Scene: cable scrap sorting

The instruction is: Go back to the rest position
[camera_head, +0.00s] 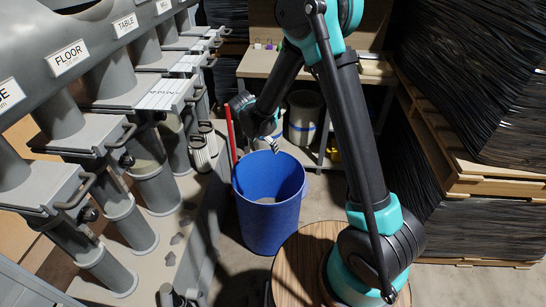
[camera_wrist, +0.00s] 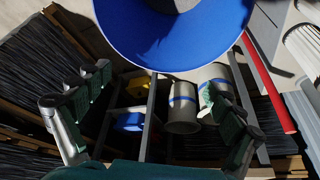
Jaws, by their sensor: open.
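My gripper (camera_head: 273,144) hangs at the end of my black and teal arm, above and at the far rim of a blue bin (camera_head: 270,213). In the wrist view my gripper (camera_wrist: 150,110) shows its two fingers spread wide apart, with nothing between them. The blue bin (camera_wrist: 175,35) fills the top of the wrist view. Its inside looks mostly empty in the head view, with a greyish bottom. My arm hides part of the area behind and to the right of the bin.
Grey chutes with labels, one reading FLOOR (camera_head: 68,58), line the left. A workbench (camera_head: 262,62) stands behind, with grey buckets (camera_head: 304,117) under it. Black cable stacks on pallets (camera_head: 485,185) crowd the right. A red pole (camera_head: 230,133) stands beside the bin. Some floor at lower right is clear.

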